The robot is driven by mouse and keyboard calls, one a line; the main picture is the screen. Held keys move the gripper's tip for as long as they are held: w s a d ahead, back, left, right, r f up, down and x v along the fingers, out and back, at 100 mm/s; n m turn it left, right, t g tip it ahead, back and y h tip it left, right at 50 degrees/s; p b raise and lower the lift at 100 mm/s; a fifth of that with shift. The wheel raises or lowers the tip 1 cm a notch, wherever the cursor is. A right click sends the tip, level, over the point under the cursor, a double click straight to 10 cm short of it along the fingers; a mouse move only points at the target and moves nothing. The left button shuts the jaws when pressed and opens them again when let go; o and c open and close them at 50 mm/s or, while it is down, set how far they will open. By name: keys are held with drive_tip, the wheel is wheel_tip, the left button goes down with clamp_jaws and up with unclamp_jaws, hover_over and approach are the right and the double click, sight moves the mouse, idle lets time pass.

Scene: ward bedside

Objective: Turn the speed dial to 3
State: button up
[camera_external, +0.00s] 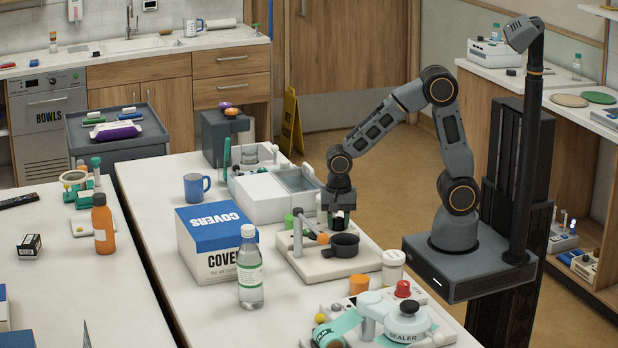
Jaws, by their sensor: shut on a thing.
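My gripper (338,220) points straight down at the back right of a white-based bench device (296,262). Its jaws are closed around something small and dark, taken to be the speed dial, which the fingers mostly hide. The dial's marks and its setting cannot be read from here. The device also carries a black round cup (341,245) in front of the gripper, a small post with an orange knob (323,238), and a green part (289,220) at its left.
A blue-and-white covers box (215,250) and a clear bottle (250,270) stand left of the device. A white jar (393,268), an orange cup (359,285) and a sealer (407,325) stand in front. A white lidded unit (262,198) and a blue mug (196,187) are behind.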

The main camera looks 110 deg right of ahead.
sight(337, 218)
drive_tip(key=m, duration=0.5)
drive_tip(key=shift+m, duration=0.3)
drive_tip(key=m, duration=0.4)
drive_tip(key=shift+d+m, duration=0.1)
drive_tip(key=shift+m, duration=0.6)
drive_tip(key=o, duration=0.9)
wheel_tip(337, 218, up, 14)
drive_tip(key=shift+f, duration=0.1)
idle(0.5)
